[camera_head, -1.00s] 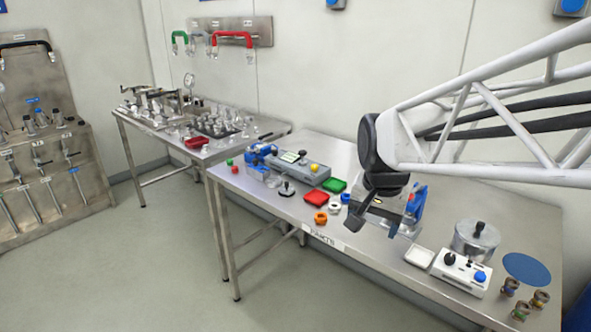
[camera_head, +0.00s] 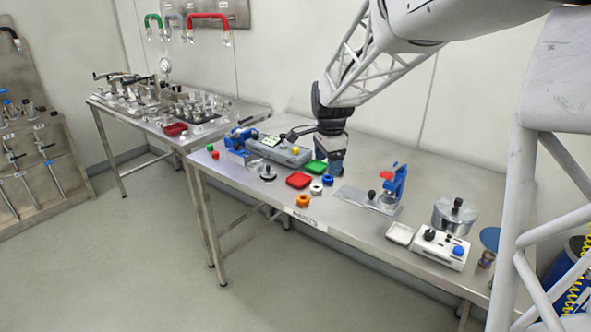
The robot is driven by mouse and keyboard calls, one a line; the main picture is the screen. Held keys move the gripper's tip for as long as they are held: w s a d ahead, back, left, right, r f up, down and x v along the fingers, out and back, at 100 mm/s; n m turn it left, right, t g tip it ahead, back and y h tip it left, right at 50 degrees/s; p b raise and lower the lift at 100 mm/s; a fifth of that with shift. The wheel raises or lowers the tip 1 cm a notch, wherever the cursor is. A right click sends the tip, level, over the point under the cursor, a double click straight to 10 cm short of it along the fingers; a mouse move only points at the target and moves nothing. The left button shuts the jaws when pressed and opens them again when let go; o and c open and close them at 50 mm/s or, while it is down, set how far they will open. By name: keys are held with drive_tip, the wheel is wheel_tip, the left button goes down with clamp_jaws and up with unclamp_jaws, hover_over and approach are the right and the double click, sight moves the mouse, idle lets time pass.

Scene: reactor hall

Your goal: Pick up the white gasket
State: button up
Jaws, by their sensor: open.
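The white gasket (camera_head: 316,188) is a small ring lying on the steel parts table (camera_head: 250,187), near its front edge. It sits between an orange ring (camera_head: 303,201) and a blue ring (camera_head: 328,180). My gripper (camera_head: 336,170) points down just behind and to the right of the white gasket, above the table and close to the blue ring. It is open and seems empty. The gap between its fingers is hard to make out at this size, and its exact height above the table cannot be told.
A blue press (camera_head: 393,188) stands to the right. Farther right are a white control box (camera_head: 440,249) and a metal pot (camera_head: 454,214).

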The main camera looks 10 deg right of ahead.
sight(316, 185)
drive_tip(key=w+f+m, duration=0.7)
drive_tip(key=w+f, duration=0.4)
drive_tip(key=w, duration=0.5)
drive_tip(key=shift+w+d+f+g, duration=0.15)
drive_tip(key=shift+w+d+g, duration=0.05)
drive_tip(key=shift+d+g, duration=0.25)
drive_tip(key=shift+f, duration=0.15)
drive_tip(key=shift+f, duration=1.15)
drive_tip(key=shift+f, duration=0.15)
drive_tip(key=shift+s+f, duration=0.1)
drive_tip(key=shift+f, duration=2.35)
drive_tip(key=c, duration=1)
